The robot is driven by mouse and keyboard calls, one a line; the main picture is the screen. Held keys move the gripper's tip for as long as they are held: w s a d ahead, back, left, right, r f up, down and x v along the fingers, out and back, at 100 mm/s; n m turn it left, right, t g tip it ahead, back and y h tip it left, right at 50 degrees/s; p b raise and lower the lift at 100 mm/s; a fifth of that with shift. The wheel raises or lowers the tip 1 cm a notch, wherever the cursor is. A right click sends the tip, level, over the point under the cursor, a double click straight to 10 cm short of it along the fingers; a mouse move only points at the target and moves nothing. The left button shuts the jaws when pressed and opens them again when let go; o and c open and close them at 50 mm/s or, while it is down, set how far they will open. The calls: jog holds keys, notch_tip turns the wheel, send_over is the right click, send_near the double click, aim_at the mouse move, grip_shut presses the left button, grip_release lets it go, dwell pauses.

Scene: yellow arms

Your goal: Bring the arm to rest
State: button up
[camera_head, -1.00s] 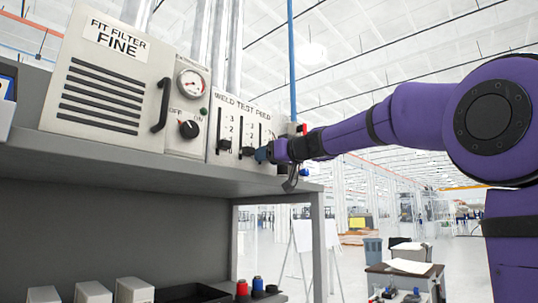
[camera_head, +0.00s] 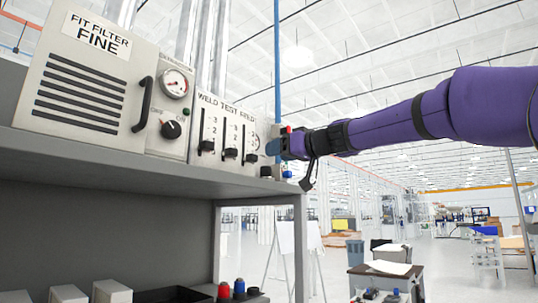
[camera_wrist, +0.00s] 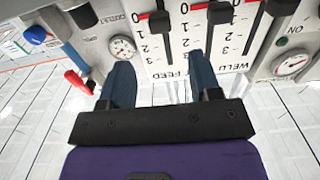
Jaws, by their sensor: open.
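My gripper (camera_head: 274,146) is at the end of my purple arm (camera_head: 400,122), beside the right end of the weld test feed panel (camera_head: 200,160) in the head view. In the wrist view my gripper (camera_wrist: 161,65) has its two blue fingers apart with nothing held between them. The panel (camera_wrist: 180,65) appears upside down there, with FEED and WELD scales and black slider handles (camera_wrist: 219,13) behind the fingertips. I cannot tell whether a fingertip touches the panel. A small gauge (camera_wrist: 122,48) is partly beside the left finger.
The fit filter box (camera_head: 85,80) with a handle and gauge stands left on the grey shelf (camera_head: 140,166). A red lever (camera_wrist: 78,81) and blue knob (camera_wrist: 36,35) are close left of the fingers in the wrist view. Open floor and a cart (camera_head: 385,281) are at right.

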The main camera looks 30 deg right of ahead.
jog(key=shift+s+d, duration=0.1)
jog(key=shift+s, duration=0.2)
dwell(0.4)
jog(key=s+a+f+m+g, duration=0.1)
jog(key=s+a+f+g, duration=0.3)
jog(key=f, duration=0.6)
jog(key=s+a+f+g, duration=0.3)
jog(key=s+a+f, duration=0.3)
jog(key=f, duration=0.4)
jog(key=s+f+m+g+h, duration=0.1)
jog(key=s+f+g+h, duration=0.1)
jog(key=s+f, duration=0.5)
jog(key=s+f+m+g+h, duration=0.1)
jog(key=s+f+g+h, duration=0.1)
jog(key=s+f, duration=0.6)
notch_tip(320, 180, down, 5)
jog(key=shift+f+m+g+h, duration=0.1)
jog(key=shift+m+g+h, duration=0.3)
jog(key=shift+h, duration=0.5)
jog(key=shift+w+d, duration=0.1)
